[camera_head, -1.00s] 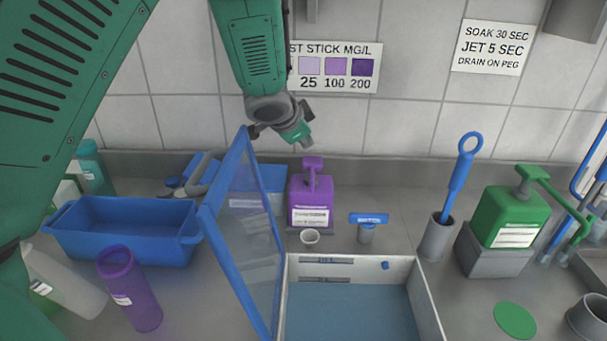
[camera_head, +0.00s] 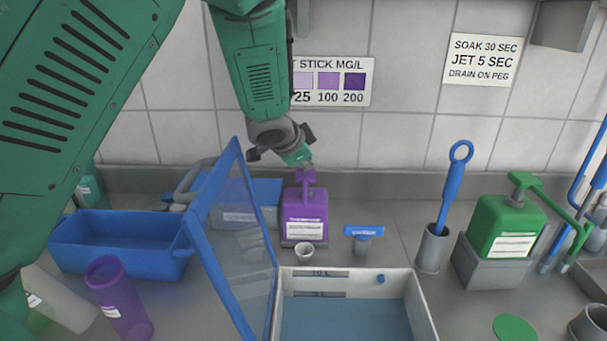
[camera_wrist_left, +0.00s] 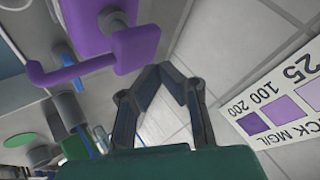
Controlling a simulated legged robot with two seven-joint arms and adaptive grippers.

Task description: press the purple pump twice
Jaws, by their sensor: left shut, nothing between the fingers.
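The purple pump (camera_head: 304,212) stands upright at the back of the counter, a white label on its front. Its purple head shows large in the left wrist view (camera_wrist_left: 135,47). My left gripper (camera_head: 306,164) is shut and empty, pointing down from above. In the head view its tips are right at the top of the pump head. In the left wrist view the shut fingertips (camera_wrist_left: 165,68) are close beside the head's edge; I cannot tell whether they touch. My right gripper is not in view.
A green pump (camera_head: 507,225) is at the right. A tiled wall rises close behind.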

